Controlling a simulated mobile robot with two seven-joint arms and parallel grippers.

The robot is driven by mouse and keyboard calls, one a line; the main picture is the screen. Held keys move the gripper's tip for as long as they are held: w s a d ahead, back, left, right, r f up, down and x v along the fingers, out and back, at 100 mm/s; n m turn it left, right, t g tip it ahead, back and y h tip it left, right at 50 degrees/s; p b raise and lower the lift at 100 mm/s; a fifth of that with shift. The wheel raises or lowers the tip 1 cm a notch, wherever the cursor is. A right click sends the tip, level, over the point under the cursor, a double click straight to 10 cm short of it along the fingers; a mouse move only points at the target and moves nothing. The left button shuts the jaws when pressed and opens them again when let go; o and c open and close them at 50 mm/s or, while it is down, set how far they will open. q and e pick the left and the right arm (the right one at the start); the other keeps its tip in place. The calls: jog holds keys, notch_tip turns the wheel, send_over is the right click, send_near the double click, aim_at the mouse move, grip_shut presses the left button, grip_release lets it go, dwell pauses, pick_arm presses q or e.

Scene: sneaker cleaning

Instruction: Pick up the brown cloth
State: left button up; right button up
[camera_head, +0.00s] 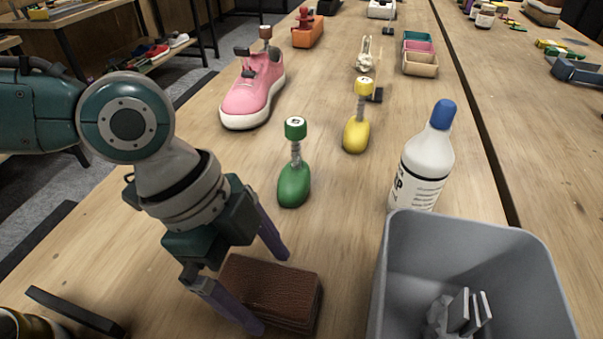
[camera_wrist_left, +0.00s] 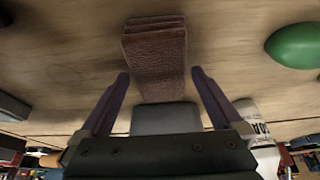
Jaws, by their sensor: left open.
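The brown cloth (camera_head: 281,291) is a folded, textured stack lying flat on the wooden table at the front of the head view. It also shows in the left wrist view (camera_wrist_left: 155,52), ahead of the fingers. My left gripper (camera_head: 268,292) is open, with its two purple fingers above the cloth's left part. In the left wrist view the spread fingers (camera_wrist_left: 158,76) have the cloth between and beyond their tips, and I see no grip on it. My right gripper is not in view.
A grey bin (camera_head: 389,270) stands close to the cloth's right, with a white bottle (camera_head: 425,165) behind it. A green shoe tree (camera_head: 294,183), a yellow one (camera_head: 356,134) and a pink sneaker (camera_head: 252,92) stand farther back. A dark bar (camera_head: 70,310) lies at front left.

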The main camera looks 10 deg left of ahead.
aim_at(266, 285)
pick_arm(q)
jog(key=shift+d+f, duration=0.25)
jog(key=shift+f, duration=0.4)
jog(key=c, duration=1.3)
jog(key=shift+o, duration=0.2)
jog(key=shift+r, duration=0.2)
notch_tip(266, 285, up, 20)
jog(key=p, duration=0.3)
jog(key=shift+f, duration=0.1)
